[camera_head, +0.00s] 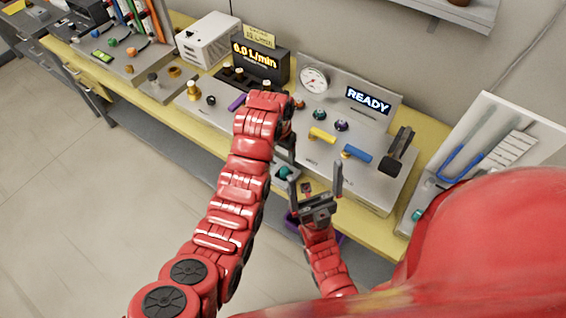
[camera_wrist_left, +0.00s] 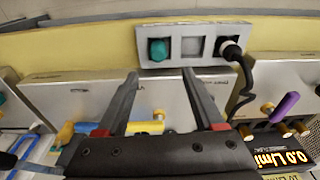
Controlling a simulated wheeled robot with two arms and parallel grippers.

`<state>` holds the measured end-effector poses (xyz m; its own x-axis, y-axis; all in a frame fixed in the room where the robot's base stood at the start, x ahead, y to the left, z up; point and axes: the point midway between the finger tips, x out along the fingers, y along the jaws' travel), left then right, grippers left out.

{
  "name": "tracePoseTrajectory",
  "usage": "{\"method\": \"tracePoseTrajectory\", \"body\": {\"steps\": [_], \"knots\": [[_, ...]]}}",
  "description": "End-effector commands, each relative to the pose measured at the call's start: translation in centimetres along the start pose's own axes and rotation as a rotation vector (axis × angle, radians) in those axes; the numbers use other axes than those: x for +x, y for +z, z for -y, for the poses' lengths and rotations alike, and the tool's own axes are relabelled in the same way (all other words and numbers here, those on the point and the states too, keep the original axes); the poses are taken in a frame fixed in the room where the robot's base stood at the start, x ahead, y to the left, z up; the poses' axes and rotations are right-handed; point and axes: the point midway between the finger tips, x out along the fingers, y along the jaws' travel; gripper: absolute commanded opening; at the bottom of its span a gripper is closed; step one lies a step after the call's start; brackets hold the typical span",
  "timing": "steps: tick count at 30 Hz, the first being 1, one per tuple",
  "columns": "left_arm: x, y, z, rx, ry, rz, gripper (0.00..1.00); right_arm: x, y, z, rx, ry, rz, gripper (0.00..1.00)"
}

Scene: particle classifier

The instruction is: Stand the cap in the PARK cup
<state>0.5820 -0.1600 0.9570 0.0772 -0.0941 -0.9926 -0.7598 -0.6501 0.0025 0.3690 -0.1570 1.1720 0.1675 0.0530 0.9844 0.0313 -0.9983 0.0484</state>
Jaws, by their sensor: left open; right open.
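I cannot pick out the cap or a cup marked PARK for certain; no such label is readable. In the left wrist view a small grey panel (camera_wrist_left: 178,35) on the bench front carries a teal knob (camera_wrist_left: 158,49), a square grey recess and a black round piece (camera_wrist_left: 230,49) with a black cable. My left gripper (camera_wrist_left: 160,73) is open and empty, its fingertips just short of the panel in the picture. In the head view its arm hides much of the middle. My right gripper (camera_head: 316,187) is open and empty, fingers up, in front of the bench.
Behind stand a panel with a READY display (camera_head: 368,100), a gauge (camera_head: 314,79) and a flow display (camera_head: 255,56). A yellow handle (camera_head: 322,134), a blue handle (camera_head: 357,153) and a black lever (camera_head: 399,150) stick up. The floor (camera_head: 80,200) at left is clear.

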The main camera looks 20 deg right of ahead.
Motion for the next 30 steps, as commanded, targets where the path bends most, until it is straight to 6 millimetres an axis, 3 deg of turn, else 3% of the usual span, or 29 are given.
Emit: {"method": "tracePoseTrajectory", "body": {"steps": [1,6,14,17,20,24,27,30], "knots": [[-1.6,-0.2,0.0,0.000,0.000,-0.002,0.69,1.4,-0.2,-0.1,0.000,0.000,-0.002,1.00],[-2.6,0.0,-0.1,0.001,0.001,0.002,0.69,1.9,-0.3,-0.1,0.000,0.000,-0.002,1.00],[-2.5,-0.1,0.0,-0.001,0.000,-0.002,0.69,1.8,-0.3,-0.1,0.000,0.000,-0.002,1.00],[-1.7,-0.7,1.1,-0.022,-0.017,-0.053,0.69,1.8,-0.3,-0.1,0.000,0.000,-0.002,1.00],[-0.2,-2.3,3.9,-0.073,-0.064,-0.195,0.69,1.8,-0.3,-0.1,0.000,0.000,-0.002,1.00],[1.1,-4.7,10.0,-0.173,-0.180,-0.506,0.69,1.8,-0.3,-0.1,0.000,0.000,-0.002,1.00],[0.0,-5.2,14.4,-0.238,-0.281,-0.748,0.69,1.8,-0.3,-0.1,0.000,0.000,-0.002,1.00],[-2.5,-4.3,18.1,-0.287,-0.390,-0.992,0.69,1.8,-0.3,-0.1,0.000,0.000,-0.002,1.00]]}}
